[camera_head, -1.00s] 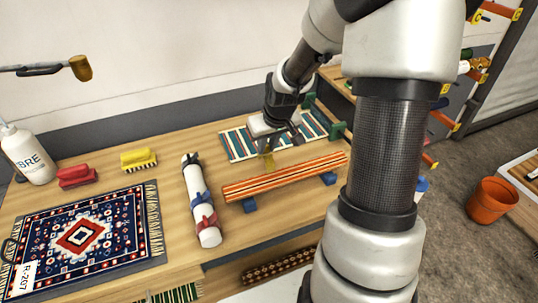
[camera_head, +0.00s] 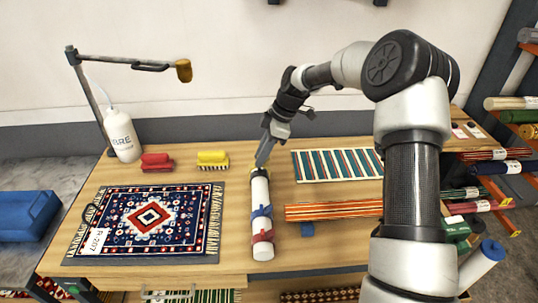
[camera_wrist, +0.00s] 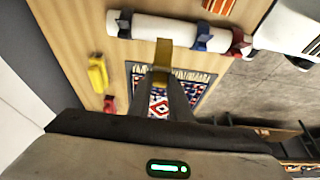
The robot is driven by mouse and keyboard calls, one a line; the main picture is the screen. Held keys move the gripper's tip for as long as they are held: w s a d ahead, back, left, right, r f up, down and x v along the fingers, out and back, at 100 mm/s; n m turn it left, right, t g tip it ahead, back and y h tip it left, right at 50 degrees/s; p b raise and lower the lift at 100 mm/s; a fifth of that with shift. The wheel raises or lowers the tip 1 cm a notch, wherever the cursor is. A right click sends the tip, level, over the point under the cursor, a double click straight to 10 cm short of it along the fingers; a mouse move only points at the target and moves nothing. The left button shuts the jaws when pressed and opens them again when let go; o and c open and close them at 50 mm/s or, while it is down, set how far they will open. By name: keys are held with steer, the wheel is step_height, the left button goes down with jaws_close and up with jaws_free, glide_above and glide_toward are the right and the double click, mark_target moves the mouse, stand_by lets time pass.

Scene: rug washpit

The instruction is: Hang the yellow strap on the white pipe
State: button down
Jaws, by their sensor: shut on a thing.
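The white pipe (camera_head: 262,213) lies on the wooden table, with a blue strap, a red strap and a dark strap around it. It also shows in the wrist view (camera_wrist: 172,30). My gripper (camera_head: 263,158) is at the pipe's far end in the head view. It is shut on the yellow strap (camera_wrist: 163,53), which sticks out past the fingertips and overlaps the pipe's edge in the wrist view. Whether the strap touches the pipe I cannot tell. In the head view only a small yellow bit shows by the fingertips.
A patterned rug (camera_head: 112,208) lies left of the pipe. A red brush (camera_head: 157,162), a yellow brush (camera_head: 212,159) and a white bottle (camera_head: 122,137) stand behind it. A striped runner (camera_head: 335,165) and an orange striped strip (camera_head: 335,210) lie to the right.

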mark_target(265, 163)
steer(key=shift+f+b, duration=1.45)
steer(key=shift+f, duration=1.5)
steer(key=shift+f+b, duration=2.35)
steer(key=shift+f, duration=0.85)
steer(key=c, duration=1.5)
jaws_free()
steer(key=shift+c, duration=0.2)
steer(key=shift+d+r, duration=0.1)
